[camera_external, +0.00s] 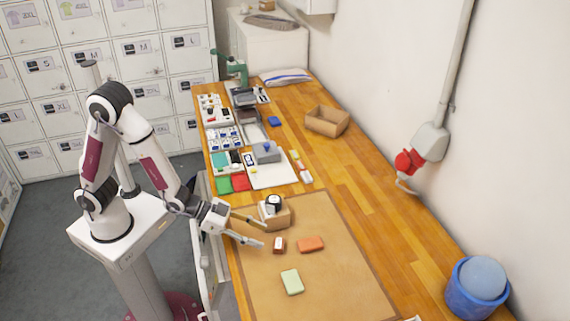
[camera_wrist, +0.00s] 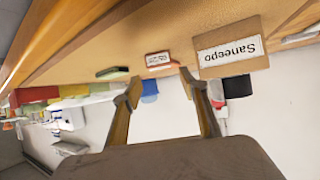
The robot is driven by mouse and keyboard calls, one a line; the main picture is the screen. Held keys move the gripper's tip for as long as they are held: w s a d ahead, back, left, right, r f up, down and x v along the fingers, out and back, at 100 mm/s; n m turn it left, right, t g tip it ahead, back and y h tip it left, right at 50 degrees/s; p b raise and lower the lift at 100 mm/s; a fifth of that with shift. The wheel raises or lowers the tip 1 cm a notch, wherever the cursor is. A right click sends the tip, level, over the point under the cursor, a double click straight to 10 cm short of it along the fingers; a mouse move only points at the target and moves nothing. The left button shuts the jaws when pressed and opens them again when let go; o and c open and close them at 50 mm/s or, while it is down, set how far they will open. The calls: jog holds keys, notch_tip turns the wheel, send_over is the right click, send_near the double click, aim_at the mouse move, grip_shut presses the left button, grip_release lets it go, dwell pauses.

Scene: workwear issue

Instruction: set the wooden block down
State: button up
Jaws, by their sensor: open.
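My gripper (camera_external: 260,232) is open and empty, low over the brown mat (camera_external: 345,285); its two fingers also show apart in the wrist view (camera_wrist: 160,82). A small reddish-brown block with a white label (camera_external: 278,245) stands on the mat just beyond the fingertips, apart from them. In the wrist view this labelled block (camera_wrist: 151,67) appears beyond the gap between the fingers. An orange-red block (camera_external: 311,244) and a pale green block (camera_external: 292,282) lie on the mat. I cannot tell which, if any, is the wooden block.
A brown labelled box (camera_external: 283,217) with a black-and-white item on top (camera_external: 273,203) stands close to the gripper. A blue bucket (camera_external: 472,295) is at the lower right. An open box (camera_external: 327,121) and several small goods are farther back. The mat's right side is clear.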

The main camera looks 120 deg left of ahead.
aim_at(276, 243)
jog(key=shift+w+a+f, duration=0.25)
jog(key=shift+w+f, duration=0.05)
jog(key=shift+w, duration=0.3)
jog(key=shift+x, duration=2.6)
jog(key=shift+d, duration=0.1)
jog(key=c, duration=0.8)
jog(key=shift+o, duration=0.2)
notch_tip(276, 243, up, 10)
